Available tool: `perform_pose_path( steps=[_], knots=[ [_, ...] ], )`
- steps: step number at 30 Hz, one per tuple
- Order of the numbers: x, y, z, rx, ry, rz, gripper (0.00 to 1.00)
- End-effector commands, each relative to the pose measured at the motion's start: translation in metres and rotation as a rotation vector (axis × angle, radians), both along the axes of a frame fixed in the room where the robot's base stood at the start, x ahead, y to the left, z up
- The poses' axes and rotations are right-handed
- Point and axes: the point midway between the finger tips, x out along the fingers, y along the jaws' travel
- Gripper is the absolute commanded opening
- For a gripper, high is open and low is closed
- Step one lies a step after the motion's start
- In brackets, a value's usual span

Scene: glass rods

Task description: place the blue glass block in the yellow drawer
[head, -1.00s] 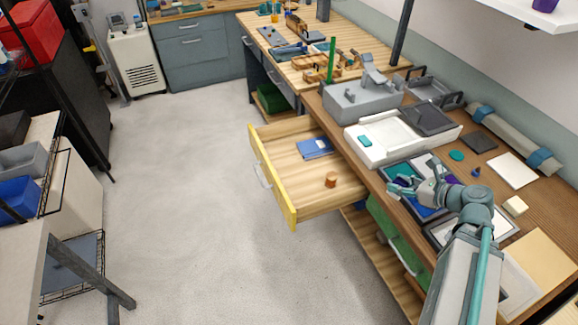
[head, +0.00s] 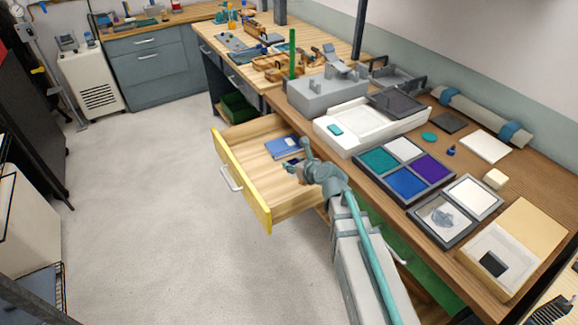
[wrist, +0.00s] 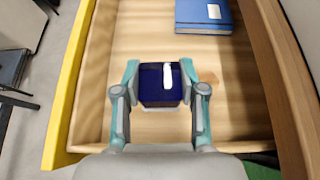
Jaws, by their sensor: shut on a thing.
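The blue glass block (wrist: 152,92) is dark navy with a bright white glint. It sits between the two fingertips of my gripper (wrist: 160,76), which is shut on it. In the wrist view the block is over the wooden floor of the open yellow drawer (wrist: 66,95); I cannot tell whether it touches the floor. In the head view the yellow-fronted drawer (head: 242,178) is pulled out from the bench, and my gripper (head: 296,163) reaches into it from the right. The block is small and mostly hidden there.
A blue book (head: 283,148) lies in the drawer's back part, ahead of the block. On the bench are a tray of coloured squares (head: 366,182) and a white tray (head: 350,140). The drawer's front half has bare floor.

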Motion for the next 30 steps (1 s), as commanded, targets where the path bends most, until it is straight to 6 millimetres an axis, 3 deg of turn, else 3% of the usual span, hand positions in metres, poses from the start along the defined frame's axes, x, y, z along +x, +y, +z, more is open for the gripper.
perform_pose_path(
  steps=[5,15,21,30],
  knots=[
    [0.026,0.009,-0.007,0.002,-0.002,-0.015,0.0],
    [0.094,0.039,-0.043,0.003,-0.001,-0.013,0.0],
    [0.115,0.048,-0.076,0.003,-0.001,-0.013,0.0],
    [0.127,0.054,-0.094,0.001,-0.003,-0.013,0.0]
  ],
)
